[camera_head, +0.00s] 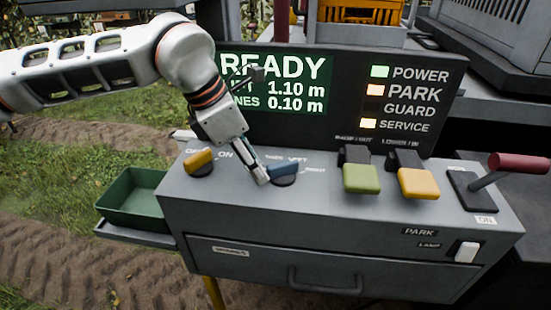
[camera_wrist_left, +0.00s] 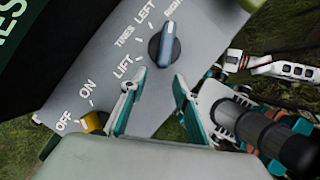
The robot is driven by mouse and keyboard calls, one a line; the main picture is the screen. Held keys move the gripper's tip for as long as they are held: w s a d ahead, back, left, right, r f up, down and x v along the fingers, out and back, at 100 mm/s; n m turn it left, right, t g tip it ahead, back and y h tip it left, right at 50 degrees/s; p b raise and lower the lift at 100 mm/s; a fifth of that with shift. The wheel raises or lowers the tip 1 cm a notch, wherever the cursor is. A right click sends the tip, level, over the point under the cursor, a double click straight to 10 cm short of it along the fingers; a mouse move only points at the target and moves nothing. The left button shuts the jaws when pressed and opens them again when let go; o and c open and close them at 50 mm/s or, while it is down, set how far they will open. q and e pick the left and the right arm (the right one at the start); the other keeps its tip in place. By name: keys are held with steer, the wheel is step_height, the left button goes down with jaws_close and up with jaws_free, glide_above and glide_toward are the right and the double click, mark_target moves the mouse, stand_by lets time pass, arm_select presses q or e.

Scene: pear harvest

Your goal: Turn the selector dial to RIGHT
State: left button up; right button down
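The selector dial (camera_head: 284,172) is a dark round knob with a blue handle on the grey console top. In the left wrist view, the dial (camera_wrist_left: 165,46) has labels TINES, LIFT, LEFT and RIGHT around its upper and left side. Its handle points up toward RIGHT. My left gripper (camera_head: 262,179) is at the dial's left side in the head view. In the left wrist view its fingers (camera_wrist_left: 158,75) are apart with nothing between them, and the dial lies just beyond the tips. Contact with the handle cannot be told.
A yellow OFF/ON knob (camera_head: 199,160) is left of the dial. Green (camera_head: 361,178) and yellow (camera_head: 417,182) levers and a red-handled lever (camera_head: 517,164) are to the right. The display panel (camera_head: 345,92) stands behind, reading READY. A green tray (camera_head: 133,190) is at the left.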

arm_select(q)
steer(key=a, duration=0.2)
steer(key=s+a, duration=0.1)
steer(key=a, duration=0.1)
steer(key=s+a, duration=0.1)
steer(key=a, duration=0.1)
steer(key=shift+a, duration=0.2)
steer(key=shift+w, duration=0.1)
